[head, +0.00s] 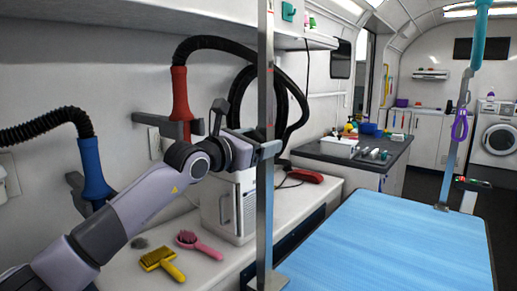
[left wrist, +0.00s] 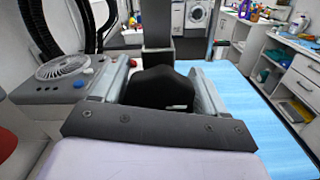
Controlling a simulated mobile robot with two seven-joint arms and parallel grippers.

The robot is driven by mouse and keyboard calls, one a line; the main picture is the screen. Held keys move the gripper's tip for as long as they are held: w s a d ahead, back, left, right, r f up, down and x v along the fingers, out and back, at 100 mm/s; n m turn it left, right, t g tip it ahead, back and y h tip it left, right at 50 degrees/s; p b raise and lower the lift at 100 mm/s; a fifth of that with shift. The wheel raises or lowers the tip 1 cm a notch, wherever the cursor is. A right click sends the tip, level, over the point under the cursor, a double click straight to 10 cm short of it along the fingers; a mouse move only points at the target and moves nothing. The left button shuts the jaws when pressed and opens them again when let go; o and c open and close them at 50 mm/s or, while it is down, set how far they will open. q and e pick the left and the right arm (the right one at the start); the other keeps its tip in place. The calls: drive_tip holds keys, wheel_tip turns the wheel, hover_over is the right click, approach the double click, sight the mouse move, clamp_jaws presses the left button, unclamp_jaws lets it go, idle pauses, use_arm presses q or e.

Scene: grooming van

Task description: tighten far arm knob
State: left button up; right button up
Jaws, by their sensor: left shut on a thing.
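My left gripper (head: 268,150) is at the tall grey post (head: 266,210) at the left edge of the blue grooming table. In the left wrist view its two fingers stand either side of a black knob (left wrist: 160,86), in front of the same post (left wrist: 158,28). The gripper is shut on this knob. In the head view the gripper hides the knob. A second post (head: 449,160) with a purple loop (head: 460,126) stands at the table's far end, away from the gripper. My right gripper is in neither view.
A white dryer box (head: 222,210) stands on the counter beside the post; its fan grille (left wrist: 62,67) shows in the wrist view. Red (head: 180,95) and blue (head: 92,170) hose nozzles hang near my left arm. Yellow (head: 160,262) and pink (head: 200,245) brushes lie below. The blue tabletop (head: 400,245) is clear.

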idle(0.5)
use_arm(q)
drive_tip(key=o, duration=1)
drive_tip(key=shift+c, duration=0.2)
drive_tip(key=b+v, duration=0.2)
drive_tip(key=v, duration=0.5)
